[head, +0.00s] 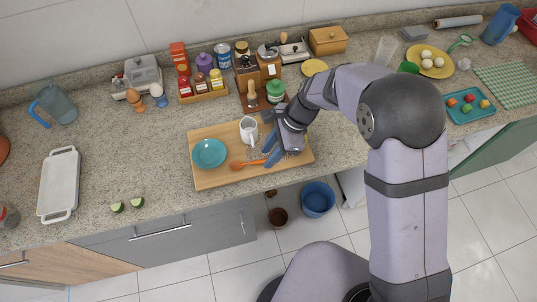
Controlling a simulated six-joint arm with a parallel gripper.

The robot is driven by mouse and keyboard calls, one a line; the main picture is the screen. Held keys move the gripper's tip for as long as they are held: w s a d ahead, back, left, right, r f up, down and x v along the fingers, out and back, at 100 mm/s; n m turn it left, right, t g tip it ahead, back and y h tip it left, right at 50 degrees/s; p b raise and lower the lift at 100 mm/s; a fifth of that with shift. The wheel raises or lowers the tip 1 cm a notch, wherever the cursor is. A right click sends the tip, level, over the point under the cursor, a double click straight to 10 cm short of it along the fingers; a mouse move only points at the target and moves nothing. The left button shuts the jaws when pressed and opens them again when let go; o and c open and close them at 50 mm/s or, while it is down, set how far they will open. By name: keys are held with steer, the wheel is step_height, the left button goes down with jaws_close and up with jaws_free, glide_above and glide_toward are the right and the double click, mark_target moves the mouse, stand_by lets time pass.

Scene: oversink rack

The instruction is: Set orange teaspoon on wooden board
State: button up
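The orange teaspoon (237,166) is over the wooden board (210,182). Its bowl end points left and its handle runs right to the blue fingers of my gripper (270,151). The fingers are low over the board's right half and cover part of the handle. I cannot tell whether they are closed on it or only beside it. I also cannot tell whether the spoon touches the board. A teal bowl (209,153) sits on the board's left part, and a white mug (249,131) stands near its back edge.
Behind the board are a spice rack (204,94), a green-lidded jar (276,92) and a wooden block (247,72). A white tray (60,184) and cucumber pieces (117,207) lie left. The counter's front edge runs close to the board.

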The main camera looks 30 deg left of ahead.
steer(key=b+v, duration=0.2)
steer(key=v, duration=0.4)
steer(key=shift+d+r, duration=0.2)
steer(key=w+d+n+t+h, duration=0.15)
steer(key=d+n, duration=0.25)
steer(key=d, duration=1.5)
steer(key=s+d+n+h, duration=0.1)
steer(key=s+d+n, duration=0.2)
steer(key=d, duration=0.4)
steer(key=s+d+n+t+h, duration=0.1)
steer(key=s+d+n, duration=0.2)
steer(key=s+d, duration=0.2)
steer(key=d, duration=0.3)
steer(key=shift+f, duration=0.25)
steer(key=shift+s+d, duration=0.1)
steer(key=shift+d, duration=0.05)
steer(key=shift+c, duration=1)
